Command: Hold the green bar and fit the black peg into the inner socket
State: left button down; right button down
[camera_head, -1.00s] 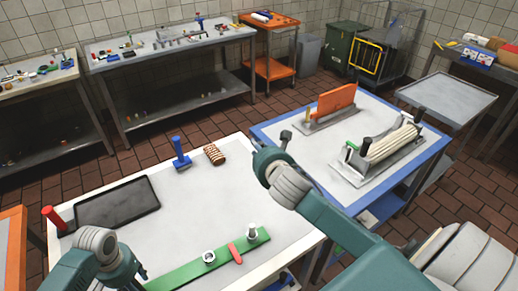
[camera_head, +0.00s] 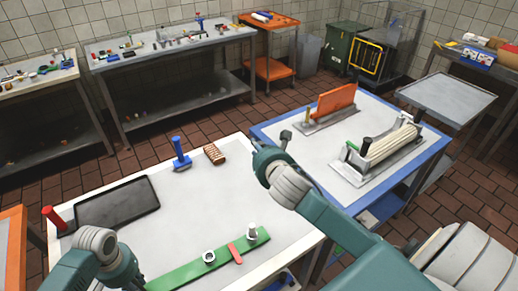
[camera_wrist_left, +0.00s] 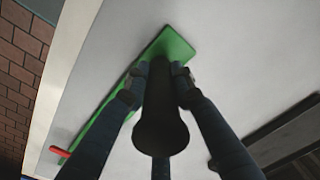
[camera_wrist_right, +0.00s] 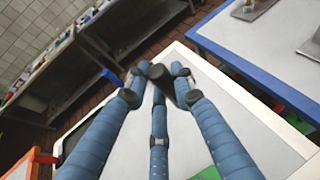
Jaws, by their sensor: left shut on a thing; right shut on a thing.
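A green bar (camera_head: 185,274) lies along the front of the white table, with a red piece (camera_head: 236,254) across it. A white-rimmed socket (camera_head: 209,257) stands on the bar; a white peg (camera_head: 252,230) stands near its right end. My left gripper (camera_head: 136,276) is at the bar's left end. In the left wrist view its fingers are shut on a dark upright post (camera_wrist_left: 160,115) over the green bar (camera_wrist_left: 175,43). My right gripper (camera_head: 285,142) is raised above the table's back right corner. In the right wrist view it is shut on the black peg (camera_wrist_right: 163,78).
A blue-edged table (camera_head: 300,150) with fixtures stands to the right. The white table's middle is clear.

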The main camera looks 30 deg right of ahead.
dwell(0.8)
jog(key=a+f+n+y, duration=0.3)
jog(key=a, duration=0.5)
jog(key=n+y, duration=0.6)
jog(key=y, duration=0.1)
send_over(207, 254)
jog(key=s, duration=0.2)
notch_tip(207, 254, down, 12)
jog(key=r, duration=0.1)
jog(key=shift+g, duration=0.4)
jog(key=shift+w+a+f, duration=0.1)
jog(key=shift+f, duration=2.55)
jog(key=shift+a+f, duration=0.1)
jog(key=shift+f, duration=2.55)
jog(key=c, duration=1.5)
grip_release()
jog(key=shift+o, duration=0.2)
jog(key=shift+d, duration=0.1)
jog(key=v, duration=1.2)
